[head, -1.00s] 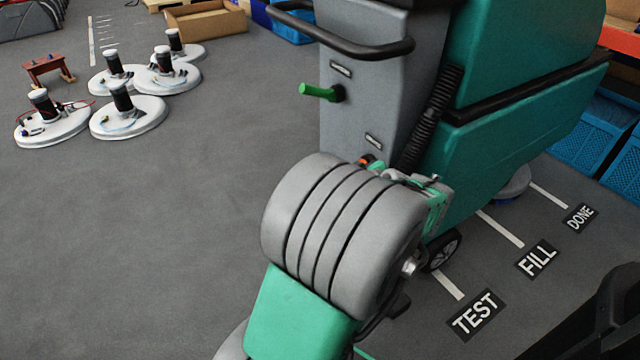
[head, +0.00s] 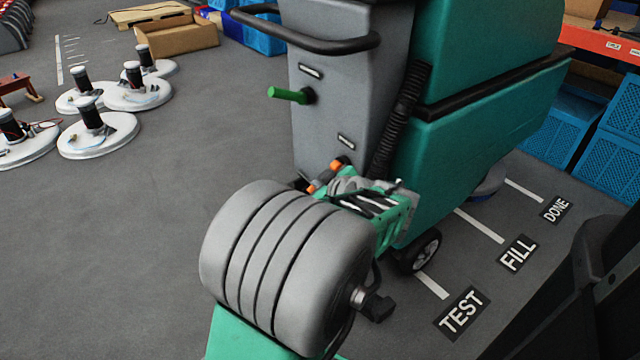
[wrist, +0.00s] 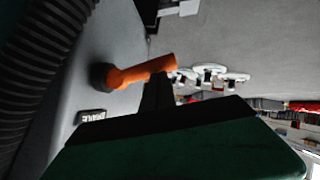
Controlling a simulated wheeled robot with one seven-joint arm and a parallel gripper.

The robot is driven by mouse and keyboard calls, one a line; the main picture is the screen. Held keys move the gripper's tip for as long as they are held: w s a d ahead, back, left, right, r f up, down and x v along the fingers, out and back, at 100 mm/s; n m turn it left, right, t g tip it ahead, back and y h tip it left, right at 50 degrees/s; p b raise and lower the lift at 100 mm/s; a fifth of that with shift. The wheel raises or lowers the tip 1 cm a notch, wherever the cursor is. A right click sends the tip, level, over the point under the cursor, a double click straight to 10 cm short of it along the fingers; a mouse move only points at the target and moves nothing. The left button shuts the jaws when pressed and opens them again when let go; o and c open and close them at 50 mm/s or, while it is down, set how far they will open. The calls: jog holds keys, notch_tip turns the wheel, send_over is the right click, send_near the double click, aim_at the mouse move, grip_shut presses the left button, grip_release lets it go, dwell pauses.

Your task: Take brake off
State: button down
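The orange lever (head: 325,176) sticks out low on the grey column of the green scrubber (head: 490,120). It also shows in the wrist view (wrist: 140,72), pointing right and slightly up from a dark round mount. A green lever (head: 290,95) stands out level, higher on the same column. My gripper (wrist: 158,92) is right at the orange lever, its dark fingertip part close under or against the lever's outer half. I cannot tell whether they touch. In the head view my wrist partly covers the area below the lever, and the finger gap is hidden.
A black ribbed hose (head: 402,115) runs down beside the column, close to my gripper. A black handlebar (head: 310,42) is above. White round scrubber heads (head: 98,135) stand on the floor at left. Blue crates (head: 565,125) are at right. The floor left of the column is clear.

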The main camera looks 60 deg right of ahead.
jog(key=w+a+r+p+v, duration=0.1)
jog(key=p+v, duration=0.4)
jog(key=v, duration=0.8)
jog(key=shift+w+r, duration=0.45)
jog(key=shift+w, duration=0.2)
jog(key=shift+d, duration=0.1)
